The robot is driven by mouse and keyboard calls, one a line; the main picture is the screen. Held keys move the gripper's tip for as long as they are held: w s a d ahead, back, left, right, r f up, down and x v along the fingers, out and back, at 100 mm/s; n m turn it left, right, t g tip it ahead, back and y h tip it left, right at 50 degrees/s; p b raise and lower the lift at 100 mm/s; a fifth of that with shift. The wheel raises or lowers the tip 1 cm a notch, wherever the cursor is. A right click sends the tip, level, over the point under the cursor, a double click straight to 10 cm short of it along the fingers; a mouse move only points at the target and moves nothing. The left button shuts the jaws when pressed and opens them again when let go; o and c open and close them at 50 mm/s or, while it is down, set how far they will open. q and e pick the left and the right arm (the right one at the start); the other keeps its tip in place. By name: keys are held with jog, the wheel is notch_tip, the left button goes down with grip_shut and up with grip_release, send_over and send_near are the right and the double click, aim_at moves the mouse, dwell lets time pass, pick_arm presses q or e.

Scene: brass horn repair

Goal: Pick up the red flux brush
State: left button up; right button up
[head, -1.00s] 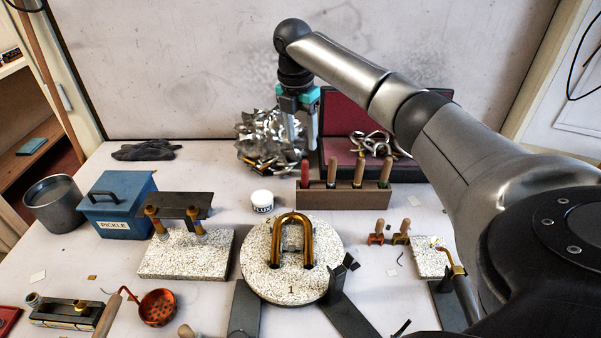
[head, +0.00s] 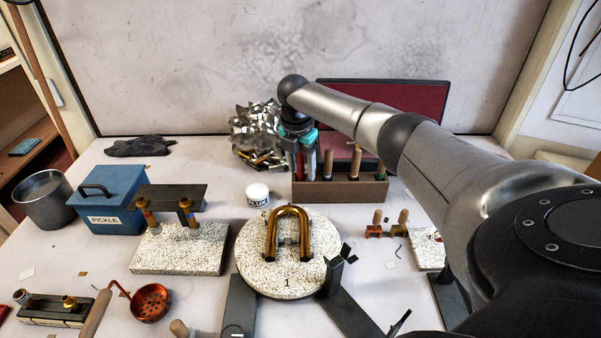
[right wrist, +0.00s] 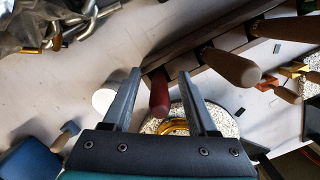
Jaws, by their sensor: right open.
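The red flux brush (head: 299,165) stands handle up at the left end of a brown wooden rack (head: 345,190). In the right wrist view, its red handle (right wrist: 159,98) lies between the two fingers, with a gap on each side. My right gripper (head: 305,163) is open and points down over the left end of the rack. Its fingers (right wrist: 160,74) are on either side of the handle, not closed on it. The lower part of the brush is hidden in the rack. My left gripper is not in view.
Several other wooden-handled tools (head: 355,160) stand to the right in the same rack. A heap of metal scrap (head: 255,130) is close behind and left. A white flux jar (head: 258,195) stands in front left. A red-lined case (head: 400,98) is behind.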

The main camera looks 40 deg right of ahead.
jog(key=shift+f, duration=0.1)
jog(key=shift+c, duration=0.2)
grip_shut()
dwell(0.4)
